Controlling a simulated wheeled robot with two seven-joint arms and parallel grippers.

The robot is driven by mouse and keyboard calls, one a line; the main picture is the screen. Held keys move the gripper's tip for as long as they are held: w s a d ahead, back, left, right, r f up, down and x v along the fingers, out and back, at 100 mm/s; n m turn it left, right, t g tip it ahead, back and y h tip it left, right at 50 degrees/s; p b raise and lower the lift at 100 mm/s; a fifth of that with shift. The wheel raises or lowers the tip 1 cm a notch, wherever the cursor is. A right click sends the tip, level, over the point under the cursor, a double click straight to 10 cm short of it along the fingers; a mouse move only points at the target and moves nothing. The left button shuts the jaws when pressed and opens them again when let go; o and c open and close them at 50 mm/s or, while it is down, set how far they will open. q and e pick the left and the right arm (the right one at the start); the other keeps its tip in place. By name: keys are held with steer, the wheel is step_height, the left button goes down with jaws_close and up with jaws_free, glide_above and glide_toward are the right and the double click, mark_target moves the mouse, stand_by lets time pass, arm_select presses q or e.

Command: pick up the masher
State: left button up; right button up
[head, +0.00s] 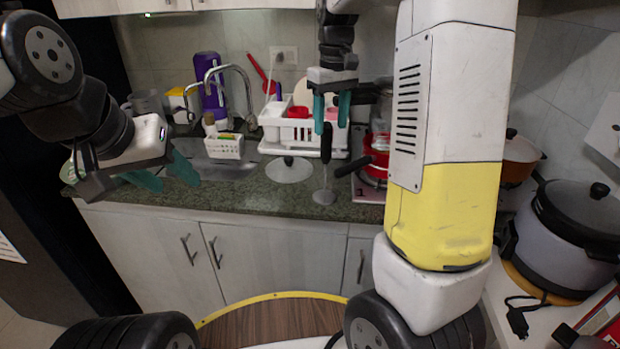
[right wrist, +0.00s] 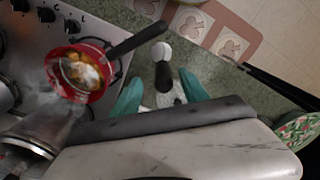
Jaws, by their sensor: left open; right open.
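The masher has a black handle (head: 326,145) and a pale round base (head: 324,197). It stands upright near the front of the green counter (head: 240,198). My right gripper (head: 331,112) is open and points down above the masher. In the right wrist view, the masher's black handle (right wrist: 163,76) shows between the teal fingertips (right wrist: 160,80), with the pale base (right wrist: 161,50) beyond it. I cannot tell whether the fingers touch the handle. My left gripper (head: 178,184) is open and empty at the left, over the counter's front edge by the sink.
A glass lid (head: 289,170) lies left of the masher. A red pan (right wrist: 68,88) with food sits on the stove (right wrist: 65,22), its dark handle (right wrist: 137,40) reaching toward the masher. A white dish rack (head: 275,133) stands behind. A large pot (head: 560,235) stands at the right.

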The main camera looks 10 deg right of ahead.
mark_target(326, 163)
steer(key=shift+w+a+f, duration=0.15)
steer(key=shift+a+f, duration=0.05)
steer(key=shift+f, duration=0.35)
steer(key=f, duration=0.7)
steer(key=shift+w+a+f, duration=0.1)
steer(key=shift+w+a, duration=0.05)
steer(key=shift+a, duration=0.05)
steer(key=shift+c, duration=0.2)
jaws_close()
